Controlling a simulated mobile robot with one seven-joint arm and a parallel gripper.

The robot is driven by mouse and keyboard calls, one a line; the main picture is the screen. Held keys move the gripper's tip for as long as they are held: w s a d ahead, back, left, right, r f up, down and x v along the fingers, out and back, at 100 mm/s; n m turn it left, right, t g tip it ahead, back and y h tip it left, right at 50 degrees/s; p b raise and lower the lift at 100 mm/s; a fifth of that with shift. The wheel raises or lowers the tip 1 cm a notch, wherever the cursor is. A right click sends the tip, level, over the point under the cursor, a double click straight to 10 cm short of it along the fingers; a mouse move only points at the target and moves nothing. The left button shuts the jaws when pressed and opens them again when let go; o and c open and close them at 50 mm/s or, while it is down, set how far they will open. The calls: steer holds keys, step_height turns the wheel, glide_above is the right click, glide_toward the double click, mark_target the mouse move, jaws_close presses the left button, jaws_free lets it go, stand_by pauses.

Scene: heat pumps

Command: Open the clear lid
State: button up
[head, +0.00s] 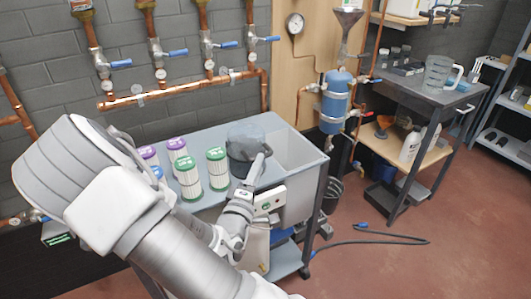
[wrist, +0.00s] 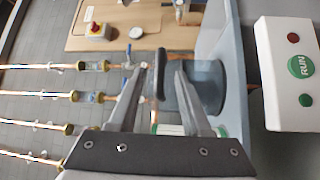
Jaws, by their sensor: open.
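A clear, smoky round lid (head: 247,132) sits on a dark round vessel (head: 240,168) on the grey sink bench. In the wrist view the translucent vessel (wrist: 208,85) shows behind the right finger, and a dark bar-like handle (wrist: 159,72) lies between my two fingers. My gripper (head: 260,165) is at the right front side of the vessel, with its jaws apart. The wrist view shows my gripper (wrist: 157,84) open around the handle, with gaps visible on both sides. Whether a finger touches the vessel is hard to tell.
Green-topped filter cartridges (head: 188,178) and purple-topped ones (head: 177,147) stand left of the vessel. An open sink basin (head: 300,152) is to its right. A white box with a green RUN button (wrist: 301,67) is close to my gripper. Copper pipes (head: 180,90) run along the wall behind.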

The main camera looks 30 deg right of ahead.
mark_target(248, 143)
steer(key=x, duration=0.7)
steer(key=shift+w+d+b, duration=0.3)
steer(key=shift+r, duration=0.1)
steer(key=shift+c, duration=0.2)
jaws_close()
steer(key=shift+r, duration=0.2)
stand_by(0.6)
